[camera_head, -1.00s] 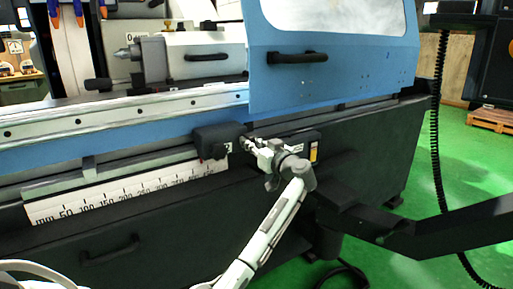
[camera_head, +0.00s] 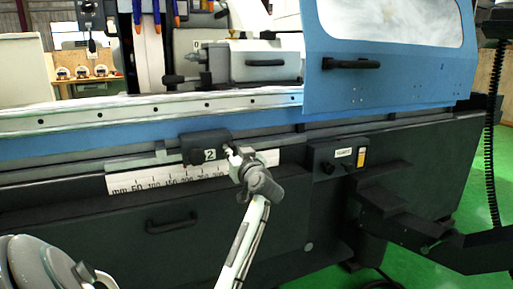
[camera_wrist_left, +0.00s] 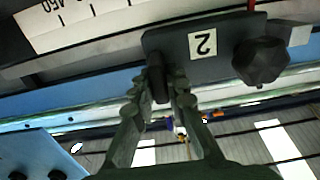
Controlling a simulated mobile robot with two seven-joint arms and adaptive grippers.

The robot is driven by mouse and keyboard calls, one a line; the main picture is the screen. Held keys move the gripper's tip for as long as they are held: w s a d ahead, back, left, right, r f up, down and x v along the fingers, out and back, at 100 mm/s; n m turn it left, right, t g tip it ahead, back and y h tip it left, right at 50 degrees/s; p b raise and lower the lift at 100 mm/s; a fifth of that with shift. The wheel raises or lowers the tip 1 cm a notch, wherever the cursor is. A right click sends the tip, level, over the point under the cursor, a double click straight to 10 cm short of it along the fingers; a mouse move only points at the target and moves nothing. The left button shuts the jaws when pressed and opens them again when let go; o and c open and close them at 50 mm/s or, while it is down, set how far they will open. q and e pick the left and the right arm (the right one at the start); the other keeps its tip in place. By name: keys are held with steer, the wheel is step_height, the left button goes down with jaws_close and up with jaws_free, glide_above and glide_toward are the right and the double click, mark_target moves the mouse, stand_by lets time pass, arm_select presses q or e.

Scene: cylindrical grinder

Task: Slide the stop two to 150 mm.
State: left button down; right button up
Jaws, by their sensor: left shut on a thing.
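Stop two (camera_head: 198,143) is a dark block with a white "2" label, on the rail above the white millimetre scale (camera_head: 122,185). Its left edge stands a little right of the 150 mark. My left gripper (camera_head: 232,155) is at its right end. In the left wrist view, the gripper (camera_wrist_left: 160,88) is shut on a short dark handle that sticks out from stop two (camera_wrist_left: 225,40). A dark knob (camera_wrist_left: 262,62) also sits on the block there. My right gripper is not in view.
The scale and rail run left and right along the grinder's front. A drawer handle (camera_head: 172,224) is below the scale. A small control panel (camera_head: 338,155) and a dark bracket arm (camera_head: 430,232) lie to the right. The blue door (camera_head: 390,75) is above.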

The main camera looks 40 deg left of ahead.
arm_select(q)
steer(key=s, duration=0.1)
steer(key=s+a, duration=0.1)
steer(key=s, duration=0.1)
steer(key=shift+s+a+f, duration=0.2)
steer(key=shift+s, duration=0.05)
steer(key=shift+s+a, duration=0.1)
steer(key=shift+s, duration=0.2)
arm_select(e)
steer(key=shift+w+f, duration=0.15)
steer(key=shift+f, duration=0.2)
arm_select(q)
steer(key=c, duration=1.5)
jaws_free()
steer(key=shift+c, duration=0.2)
steer(key=shift+r, duration=0.1)
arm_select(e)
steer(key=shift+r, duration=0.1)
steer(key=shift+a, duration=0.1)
arm_select(q)
steer(key=shift+d, duration=0.2)
glide_toward(214, 148)
steer(key=shift+v, duration=0.8)
